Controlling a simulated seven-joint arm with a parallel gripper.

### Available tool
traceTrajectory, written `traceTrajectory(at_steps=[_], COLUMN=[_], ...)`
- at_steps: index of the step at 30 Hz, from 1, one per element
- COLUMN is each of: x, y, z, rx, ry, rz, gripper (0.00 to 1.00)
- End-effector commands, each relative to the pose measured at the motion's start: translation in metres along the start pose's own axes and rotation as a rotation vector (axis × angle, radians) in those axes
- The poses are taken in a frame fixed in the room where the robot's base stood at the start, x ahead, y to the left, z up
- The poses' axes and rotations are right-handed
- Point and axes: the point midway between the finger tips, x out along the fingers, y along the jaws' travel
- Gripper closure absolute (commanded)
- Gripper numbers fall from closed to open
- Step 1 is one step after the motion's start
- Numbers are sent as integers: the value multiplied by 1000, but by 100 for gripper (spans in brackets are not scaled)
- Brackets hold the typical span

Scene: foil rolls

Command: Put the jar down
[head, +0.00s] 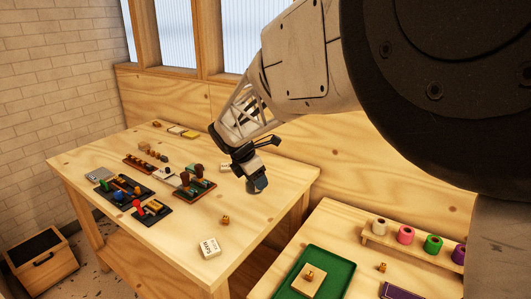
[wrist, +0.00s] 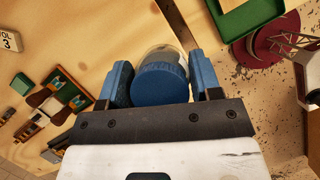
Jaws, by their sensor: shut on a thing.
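A jar with a round blue lid (wrist: 160,84) and a clear body sits between the two blue fingers of my gripper (wrist: 158,82) in the wrist view. The fingers are shut on it from both sides. In the head view my gripper (head: 256,183) hangs over the right back part of the wooden table (head: 165,235), near its right edge. The jar is hard to make out there among the dark fingers. I cannot tell whether its base touches the table.
Stamps on a rack (head: 194,184), dark trays of coloured pieces (head: 124,190) and a white block (head: 209,248) stand left and in front. A second table holds a green tray (head: 338,272) and a rack of coloured rolls (head: 405,240). The table's middle has bare room.

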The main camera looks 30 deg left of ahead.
Motion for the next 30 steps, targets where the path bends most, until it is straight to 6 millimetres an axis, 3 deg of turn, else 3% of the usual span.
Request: traceTrajectory(at_steps=[9, 18, 26, 30], x=[-23, -44, -58, -36], y=[59, 102, 123, 123], z=[-84, -165, -216, -225], rx=[-104, -195, -247, -249], ry=[0, 1, 1, 1], rz=[43, 81, 104, 102], gripper=[71, 71, 71, 71])
